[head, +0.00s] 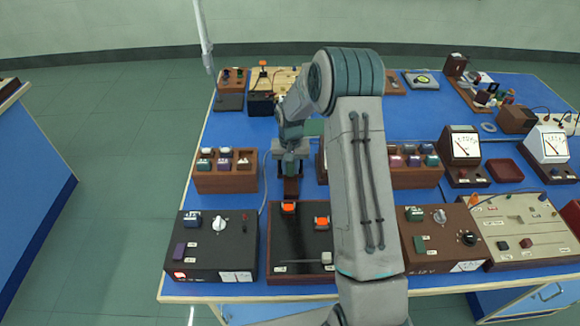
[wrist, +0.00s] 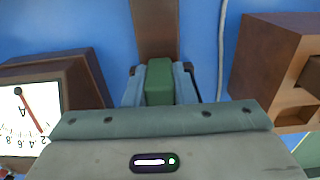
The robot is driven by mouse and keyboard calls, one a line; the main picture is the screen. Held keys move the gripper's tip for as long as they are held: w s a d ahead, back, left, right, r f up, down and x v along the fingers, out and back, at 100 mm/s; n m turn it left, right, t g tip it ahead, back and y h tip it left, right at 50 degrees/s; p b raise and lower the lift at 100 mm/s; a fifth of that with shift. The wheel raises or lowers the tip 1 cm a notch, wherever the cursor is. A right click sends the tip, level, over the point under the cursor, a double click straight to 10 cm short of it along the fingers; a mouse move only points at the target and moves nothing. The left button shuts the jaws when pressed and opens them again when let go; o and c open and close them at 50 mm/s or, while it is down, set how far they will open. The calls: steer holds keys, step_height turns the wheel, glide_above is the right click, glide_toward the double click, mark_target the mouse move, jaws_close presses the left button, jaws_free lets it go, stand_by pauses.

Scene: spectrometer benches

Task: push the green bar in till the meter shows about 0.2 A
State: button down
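In the wrist view the green bar (wrist: 159,82) stands between the two fingers of my gripper (wrist: 160,88). The fingers lie close against its sides, and its lower end is hidden by the gripper body. A brown strip (wrist: 155,28) runs away from it. In the head view my gripper (head: 290,162) is down at the bench just beyond the brown strip, and the bar is hidden there. A meter (wrist: 28,112) marked A shows upside down at the left of the wrist view. Its red needle slants to lower right, near the low-number end; the exact reading is unclear.
In the head view a wooden rack (head: 226,183) stands left of my gripper. Dark boxes (head: 212,262) and a panel with orange parts (head: 290,238) stand in front. Two meters (head: 463,148) (head: 549,146) stand at the right. My arm hides the middle.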

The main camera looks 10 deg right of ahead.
steer(key=shift+s+a+f+b, duration=0.1)
steer(key=shift+s+f+b, duration=0.05)
steer(key=shift+s+b, duration=0.3)
steer(key=shift+s+a, duration=0.1)
steer(key=shift+s, duration=0.3)
steer(key=c, duration=1.2)
jaws_free()
steer(key=shift+r, duration=0.2)
step_height(320, 180, up, 14)
steer(key=b, duration=0.2)
steer(key=shift+f, duration=0.1)
